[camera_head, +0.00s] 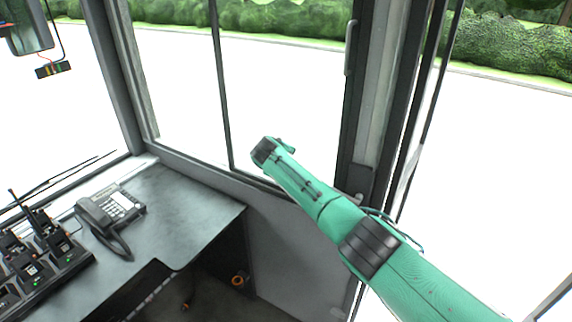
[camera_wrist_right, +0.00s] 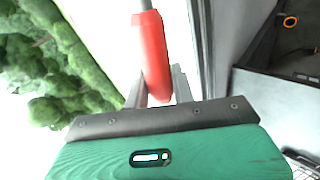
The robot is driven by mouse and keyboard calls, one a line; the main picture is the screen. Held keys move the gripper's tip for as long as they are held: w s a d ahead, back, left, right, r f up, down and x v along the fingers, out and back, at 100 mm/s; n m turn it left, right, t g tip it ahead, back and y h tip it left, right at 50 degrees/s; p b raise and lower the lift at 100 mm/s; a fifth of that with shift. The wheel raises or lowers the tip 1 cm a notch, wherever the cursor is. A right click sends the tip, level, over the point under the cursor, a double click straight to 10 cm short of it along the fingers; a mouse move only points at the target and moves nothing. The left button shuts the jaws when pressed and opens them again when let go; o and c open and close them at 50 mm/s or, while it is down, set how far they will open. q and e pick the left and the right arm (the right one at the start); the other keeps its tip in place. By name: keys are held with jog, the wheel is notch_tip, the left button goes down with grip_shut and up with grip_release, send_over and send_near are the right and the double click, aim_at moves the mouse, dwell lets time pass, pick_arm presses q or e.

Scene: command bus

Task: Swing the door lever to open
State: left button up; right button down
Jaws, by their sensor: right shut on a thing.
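The red door lever (camera_wrist_right: 154,58) fills the middle of the right wrist view, with a grey rod at its far end. My right gripper (camera_wrist_right: 160,92) has its two grey fingers on either side of the red grip and is shut on it. In the head view my green right arm reaches in from the lower right. The lever and the right gripper's fingers cannot be made out in that view. My left gripper is in neither view.
A grey dashboard (camera_head: 195,220) lies at the left, with a desk phone (camera_head: 110,208) and a radio charger rack (camera_head: 45,258) on it. A dark door frame (camera_head: 365,110) with a grab handle (camera_head: 350,48) stands near my arm. Hedges show outside.

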jog(key=shift+s+f, duration=0.2)
jog(key=shift+f, duration=0.25)
jog(key=c, duration=1.3)
grip_release()
jog(key=shift+a, duration=0.1)
jog(key=shift+o, duration=0.5)
jog(key=shift+w, duration=0.2)
jog(key=shift+r, duration=0.2)
jog(key=shift+s+a+r, duration=0.1)
jog(key=shift+s+r, duration=0.2)
jog(key=b+v, duration=0.3)
jog(key=v, duration=0.9)
jog(key=shift+s+a+r, duration=0.2)
jog(key=shift+a+r, duration=0.05)
